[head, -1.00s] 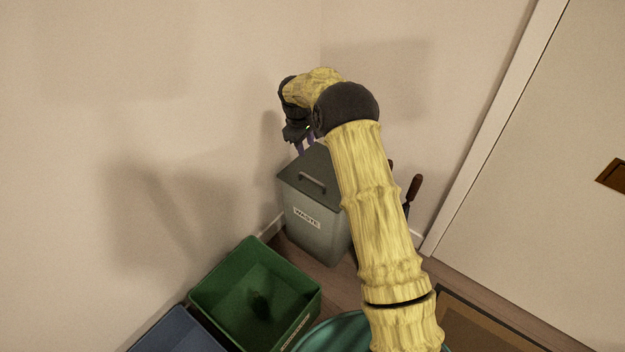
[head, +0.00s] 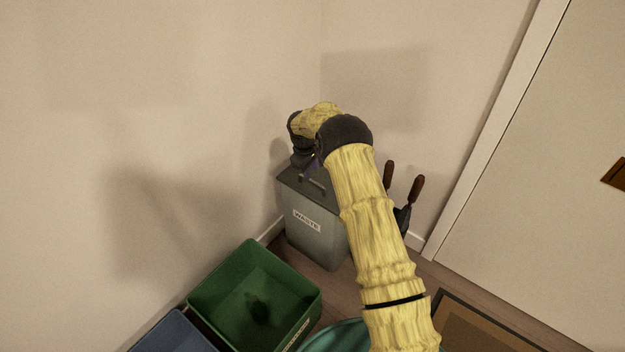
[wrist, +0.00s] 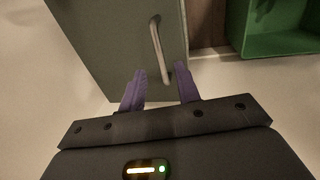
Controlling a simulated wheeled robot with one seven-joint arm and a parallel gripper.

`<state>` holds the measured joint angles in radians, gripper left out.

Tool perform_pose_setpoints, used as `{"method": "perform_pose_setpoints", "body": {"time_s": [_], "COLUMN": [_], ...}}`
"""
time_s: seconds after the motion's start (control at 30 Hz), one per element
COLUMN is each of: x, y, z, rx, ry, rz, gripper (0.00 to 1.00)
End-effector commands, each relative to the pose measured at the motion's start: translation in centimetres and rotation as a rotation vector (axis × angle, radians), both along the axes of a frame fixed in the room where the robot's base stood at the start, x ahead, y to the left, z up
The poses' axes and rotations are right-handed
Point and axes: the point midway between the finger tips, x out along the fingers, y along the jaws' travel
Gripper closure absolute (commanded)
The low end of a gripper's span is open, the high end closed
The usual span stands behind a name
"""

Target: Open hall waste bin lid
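The grey-green waste bin (head: 312,240) stands in the corner with its "WASTE" label facing out. Its lid (head: 290,179) looks closed, and a bar handle (head: 317,189) shows on top, partly hidden by my arm. My gripper (head: 308,170) is low over the lid, close to the handle. In the wrist view, the purple fingers of my gripper (wrist: 161,78) are apart. The near end of the handle (wrist: 157,45) appears between the fingertips, with gaps on both sides. I cannot tell whether a finger touches the lid (wrist: 110,40).
A green open bin (head: 240,300) and a blue bin (head: 175,335) stand at the front left. Dark-handled tools (head: 416,188) stand right of the waste bin. Walls close in behind and left; a door (head: 540,170) is at the right, with a mat (head: 490,330) before it.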

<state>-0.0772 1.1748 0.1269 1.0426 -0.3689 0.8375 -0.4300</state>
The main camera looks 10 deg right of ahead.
Motion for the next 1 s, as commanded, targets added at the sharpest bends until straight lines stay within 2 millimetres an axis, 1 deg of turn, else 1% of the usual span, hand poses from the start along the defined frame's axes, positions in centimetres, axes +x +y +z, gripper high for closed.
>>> {"method": "perform_pose_setpoints", "body": {"time_s": [0.03, 0.1, 0.2, 0.3, 0.43, 0.67, 0.8, 0.83, 1.0], "x": [0.1, 0.3, 0.5, 0.7, 0.8, 0.7, 0.7, 0.7, 0.7], "y": [-0.2, -0.3, -0.5, -0.7, -0.8, -0.7, -0.7, -0.7, -0.7], "z": [-1.2, -2.4, -3.8, -4.7, -5.1, -5.1, -5.1, -5.1, -5.1], "rx": [0.000, -0.001, 0.000, 0.000, 0.001, 0.000, 0.000, 0.000, 0.000], "ry": [0.001, 0.002, 0.001, 0.000, -0.001, 0.000, 0.000, 0.000, 0.000], "rz": [0.000, 0.000, 0.000, -0.001, -0.001, 0.000, 0.000, 0.000, 0.000], "gripper": [0.67, 0.67, 0.67, 0.67, 0.67, 0.67, 0.95, 1.00, 1.00]}}
